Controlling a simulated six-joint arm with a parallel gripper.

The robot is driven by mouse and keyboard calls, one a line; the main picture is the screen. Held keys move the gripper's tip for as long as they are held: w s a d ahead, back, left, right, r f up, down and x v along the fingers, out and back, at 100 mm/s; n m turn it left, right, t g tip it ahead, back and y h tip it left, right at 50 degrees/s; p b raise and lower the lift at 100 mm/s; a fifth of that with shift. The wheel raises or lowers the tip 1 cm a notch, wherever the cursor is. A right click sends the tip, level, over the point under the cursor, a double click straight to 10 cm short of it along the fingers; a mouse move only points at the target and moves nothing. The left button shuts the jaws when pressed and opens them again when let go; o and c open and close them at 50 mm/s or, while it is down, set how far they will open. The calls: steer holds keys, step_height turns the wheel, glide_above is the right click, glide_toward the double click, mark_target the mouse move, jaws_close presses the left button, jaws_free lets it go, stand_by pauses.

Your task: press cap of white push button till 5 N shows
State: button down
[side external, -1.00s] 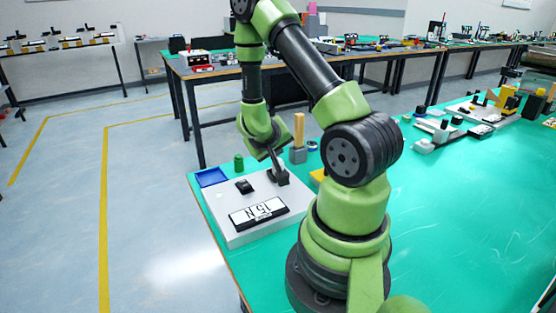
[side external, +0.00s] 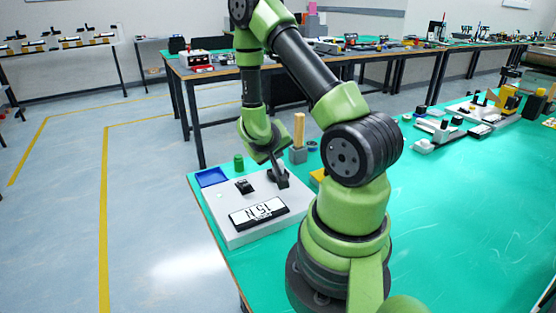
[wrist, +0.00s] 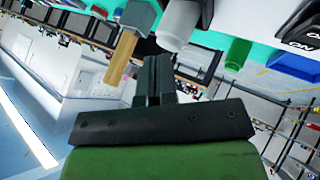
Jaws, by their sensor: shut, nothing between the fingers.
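The white push button (wrist: 180,25) shows in the wrist view as a pale cylinder just beyond my fingertips; in the side view I cannot pick it out. My gripper (side external: 277,178) is shut and empty, pointing down over the far right part of the grey box. Its dark fingers also show in the wrist view (wrist: 156,65), close to the white cap; I cannot tell whether they touch it. The display (side external: 259,213) on the box has dark characters like "15 N"; a decimal point is too small to make out.
A black switch (side external: 244,186) sits on the grey box (side external: 230,232). The green table (side external: 450,210) is clear at right front.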

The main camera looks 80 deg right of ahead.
stand_by(0.4)
steer(key=shift+r, duration=0.75)
steer(key=shift+r, duration=2.55)
